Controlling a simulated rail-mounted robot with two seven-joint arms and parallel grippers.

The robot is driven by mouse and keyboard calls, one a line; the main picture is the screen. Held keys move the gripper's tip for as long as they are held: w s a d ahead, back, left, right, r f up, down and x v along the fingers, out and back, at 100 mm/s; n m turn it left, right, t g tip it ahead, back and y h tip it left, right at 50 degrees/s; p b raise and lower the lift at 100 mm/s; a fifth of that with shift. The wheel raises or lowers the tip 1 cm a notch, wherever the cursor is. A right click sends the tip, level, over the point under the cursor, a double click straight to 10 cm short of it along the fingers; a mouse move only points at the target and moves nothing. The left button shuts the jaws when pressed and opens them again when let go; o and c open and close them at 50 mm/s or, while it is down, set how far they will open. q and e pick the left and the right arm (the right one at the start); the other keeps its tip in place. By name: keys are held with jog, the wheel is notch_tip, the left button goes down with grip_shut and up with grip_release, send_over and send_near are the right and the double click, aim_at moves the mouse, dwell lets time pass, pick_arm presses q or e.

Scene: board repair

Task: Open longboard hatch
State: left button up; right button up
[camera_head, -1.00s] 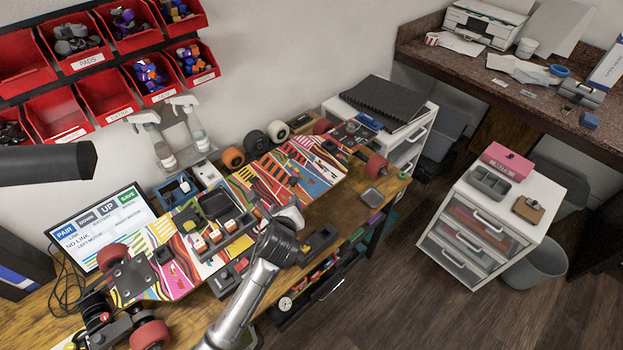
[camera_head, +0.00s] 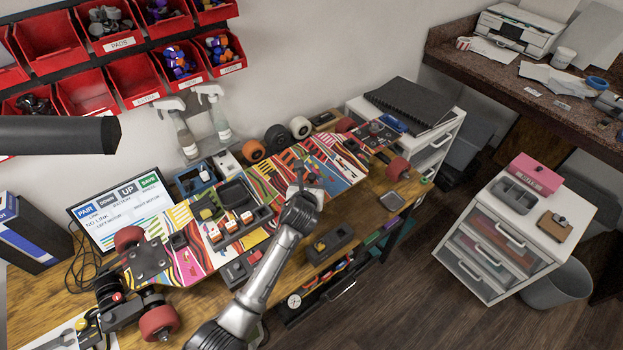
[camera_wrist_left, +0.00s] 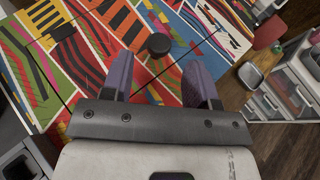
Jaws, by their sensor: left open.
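The longboard (camera_head: 325,155) lies across the workbench with a bright multicoloured deck and red wheels. A black round knob (camera_wrist_left: 158,45) stands on the patterned deck in the left wrist view. Thin dark seam lines run across the deck near it. My left gripper (camera_head: 299,186) is over the middle of the deck in the head view. In the left wrist view its two purple-grey fingers (camera_wrist_left: 160,85) are apart and empty, with the knob ahead of and between them. I cannot tell whether the fingers touch the deck. My right gripper is not in view.
A tray of small parts (camera_head: 232,222) sits on the deck left of my arm. A monitor (camera_head: 122,208) and spray bottles (camera_head: 184,135) stand behind the board. Loose wheels (camera_head: 277,138) stand along the wall. A dark block (camera_head: 328,243) lies at the bench's front edge.

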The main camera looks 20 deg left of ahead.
aim_at(312, 176)
pick_arm(q)
jog(key=shift+b+x, duration=0.6)
jog(key=shift+x, duration=1.95)
jog(key=shift+c, duration=0.3)
grip_shut()
